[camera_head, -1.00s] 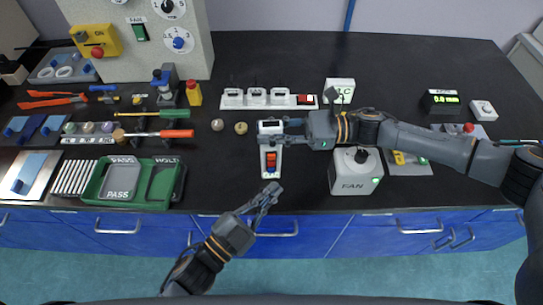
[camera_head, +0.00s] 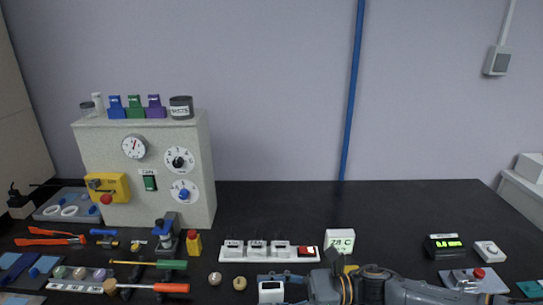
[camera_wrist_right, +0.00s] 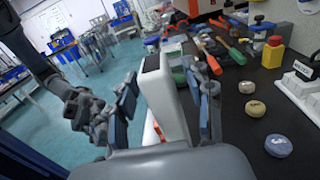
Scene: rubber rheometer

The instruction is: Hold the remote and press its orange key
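The white remote (camera_wrist_right: 166,95) stands upright between the fingers of my right gripper (camera_wrist_right: 165,105) in the right wrist view. The fingers lie against its two sides, and the gripper appears shut on it. A dark screen shows at its upper end, and a sliver of the orange key (camera_wrist_right: 153,132) shows low on its left side. In the head view only the remote's screen end (camera_head: 271,291) shows at the bottom edge, beside my right gripper (camera_head: 285,289). My left gripper (camera_wrist_right: 84,112) appears left of the remote in the right wrist view; its finger opening is unclear.
A white socket strip (camera_head: 269,251) with a red switch stands behind the remote. A grey instrument cabinet (camera_head: 147,205) and tools occupy the left side. A green-lit display (camera_head: 444,246) stands at the right. The back middle of the table is clear.

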